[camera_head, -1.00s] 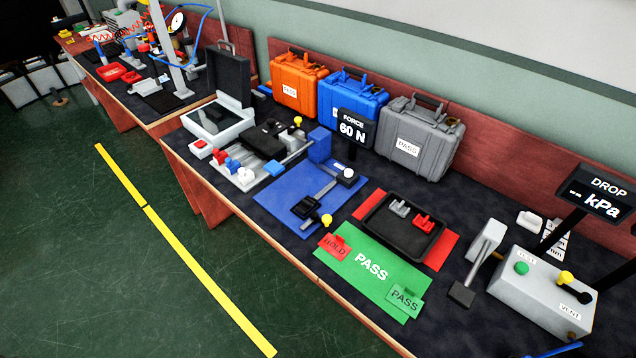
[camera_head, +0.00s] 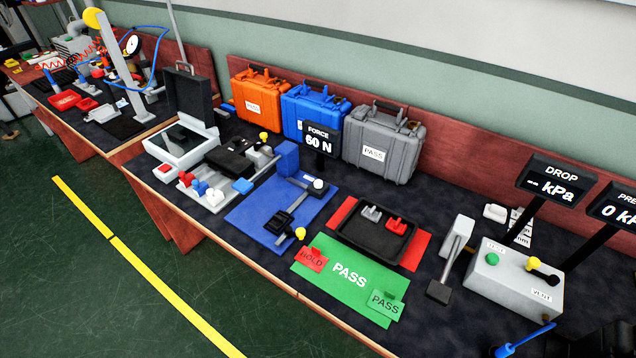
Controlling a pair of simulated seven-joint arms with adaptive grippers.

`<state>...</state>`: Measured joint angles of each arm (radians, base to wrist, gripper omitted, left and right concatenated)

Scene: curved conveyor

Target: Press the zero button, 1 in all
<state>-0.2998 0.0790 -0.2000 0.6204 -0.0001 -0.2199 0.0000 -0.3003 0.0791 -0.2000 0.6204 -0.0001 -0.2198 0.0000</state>
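No button with a readable "zero" label shows in the camera_head view. A force display (camera_head: 318,140) reads 60 N above a blue mat (camera_head: 262,222). On that mat a slide fixture has a round white knob or button (camera_head: 319,184) on a dark block; whether it is the zero button I cannot tell. A small white box with a red top (camera_head: 165,172) stands at the bench's left edge. A grey box (camera_head: 510,285) at right carries a green TEST button (camera_head: 492,258) and a yellow knob (camera_head: 533,262) by the VENT label. Neither of my grippers is recognisable in view.
Orange (camera_head: 262,92), blue (camera_head: 302,112) and grey (camera_head: 372,155) cases line the back. A green PASS mat (camera_head: 335,275) and a black tray (camera_head: 352,232) lie mid-bench. DROP (camera_head: 550,188) and pressure (camera_head: 622,208) displays rise at right. A dark, unclear shape fills the bottom right corner.

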